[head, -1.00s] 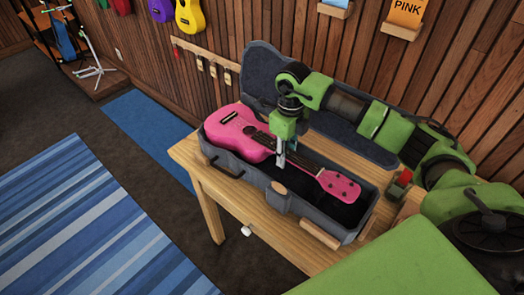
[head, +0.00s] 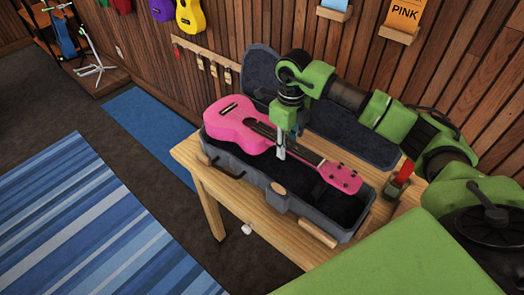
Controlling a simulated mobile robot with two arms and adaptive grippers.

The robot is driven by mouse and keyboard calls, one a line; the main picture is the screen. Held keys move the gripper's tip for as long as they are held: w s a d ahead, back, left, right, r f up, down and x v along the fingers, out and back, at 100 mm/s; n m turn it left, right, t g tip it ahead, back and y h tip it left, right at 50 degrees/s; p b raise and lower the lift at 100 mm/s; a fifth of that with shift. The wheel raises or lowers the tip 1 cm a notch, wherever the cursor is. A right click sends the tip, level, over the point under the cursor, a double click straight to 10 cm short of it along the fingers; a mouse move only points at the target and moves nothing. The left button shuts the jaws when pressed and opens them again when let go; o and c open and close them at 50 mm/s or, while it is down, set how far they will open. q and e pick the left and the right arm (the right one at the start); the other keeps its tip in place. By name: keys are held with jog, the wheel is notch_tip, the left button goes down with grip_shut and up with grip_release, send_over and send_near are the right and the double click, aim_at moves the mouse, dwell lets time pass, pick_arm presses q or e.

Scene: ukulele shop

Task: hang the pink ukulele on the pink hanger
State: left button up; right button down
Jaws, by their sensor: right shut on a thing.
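The pink ukulele (head: 236,124) is at the open case (head: 250,172) on the wooden table, its body to the left and its pink head (head: 341,177) to the right. It sits raised over the case's dark inside. My right gripper (head: 281,152) points down and is shut on the ukulele's neck. The arm hides part of the neck. An orange card reading "PINK" (head: 404,14) stands in a wooden holder on the wall at the top right. The pink hanger itself is not in view. My left gripper is not in view.
The case's lid (head: 345,135) stands open at the back against the wall. The wooden table (head: 189,152) has bare wood at its left end. Yellow (head: 190,15) and purple (head: 162,8) ukuleles hang on the wall. A blue striped rug (head: 75,230) covers the floor at left.

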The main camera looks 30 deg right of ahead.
jog(key=shift+w+r, duration=0.1)
jog(key=shift+r, duration=0.05)
jog(key=shift+r+p, duration=1.55)
jog(key=shift+r, duration=0.85)
